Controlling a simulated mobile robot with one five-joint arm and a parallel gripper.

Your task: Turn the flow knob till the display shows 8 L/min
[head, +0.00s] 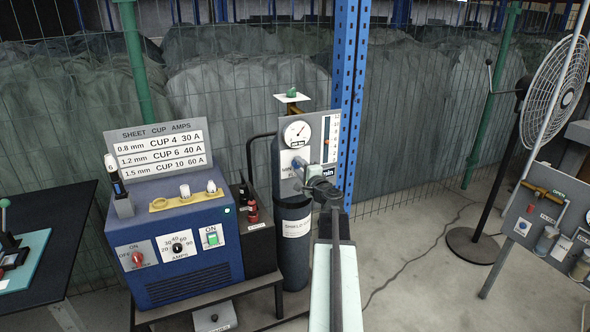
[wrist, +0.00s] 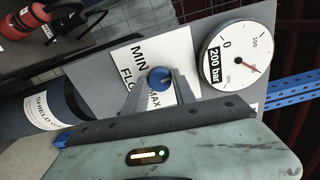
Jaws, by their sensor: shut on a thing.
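The blue flow knob (wrist: 160,78) sits on a white label with MIN, MAX and FLOW lettering on a grey panel. My gripper (wrist: 160,84) is shut on the knob, one finger on each side of it.
A round pressure gauge (head: 297,132) is above the knob; it also shows in the wrist view (wrist: 232,62). A dark gas cylinder (head: 293,250) stands below the panel. A blue welding unit (head: 190,250) is left, a blue post (head: 350,90) right.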

